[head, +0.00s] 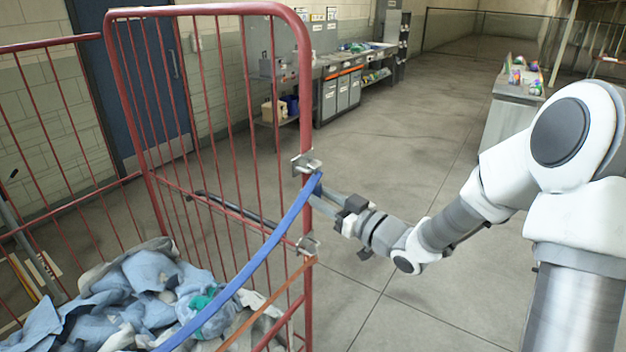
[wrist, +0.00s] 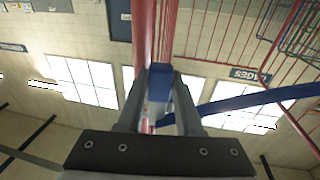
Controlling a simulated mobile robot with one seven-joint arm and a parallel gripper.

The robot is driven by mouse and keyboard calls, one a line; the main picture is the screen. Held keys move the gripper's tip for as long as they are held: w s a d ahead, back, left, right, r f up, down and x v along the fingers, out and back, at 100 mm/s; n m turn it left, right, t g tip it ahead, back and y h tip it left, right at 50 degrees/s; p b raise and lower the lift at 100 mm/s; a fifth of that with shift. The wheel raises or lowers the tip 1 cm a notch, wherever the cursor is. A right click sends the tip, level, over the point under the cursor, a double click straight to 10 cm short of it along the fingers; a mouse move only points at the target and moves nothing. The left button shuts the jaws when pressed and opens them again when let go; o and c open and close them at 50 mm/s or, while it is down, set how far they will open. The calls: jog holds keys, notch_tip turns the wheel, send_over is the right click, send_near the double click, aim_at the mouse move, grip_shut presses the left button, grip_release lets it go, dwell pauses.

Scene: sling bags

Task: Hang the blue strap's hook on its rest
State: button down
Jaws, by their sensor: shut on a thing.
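The blue strap (head: 245,272) runs from the laundry at the lower left up to the red corner post of the cage. Its upper end is at my gripper (head: 325,193), just below a metal bracket (head: 303,165) on the post. In the wrist view, my gripper (wrist: 160,75) is shut on a blue end piece (wrist: 159,84), and the strap (wrist: 245,101) leads off to the right. The red post (wrist: 143,35) shows just beyond the fingertips. I cannot tell whether the hook touches the bracket; its tip is hidden.
The red wire cage (head: 225,120) holds crumpled blue and grey laundry (head: 150,285). An orange strap (head: 265,305) runs to a lower metal bracket (head: 308,246). Open floor (head: 430,290) lies right of the cage. A grey table (head: 515,110) stands behind my arm.

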jog(key=shift+r, duration=0.15)
jog(key=shift+r+p, duration=0.9)
jog(key=shift+r, duration=0.25)
jog(key=v, duration=0.8)
dwell(0.6)
jog(key=shift+s, duration=0.1)
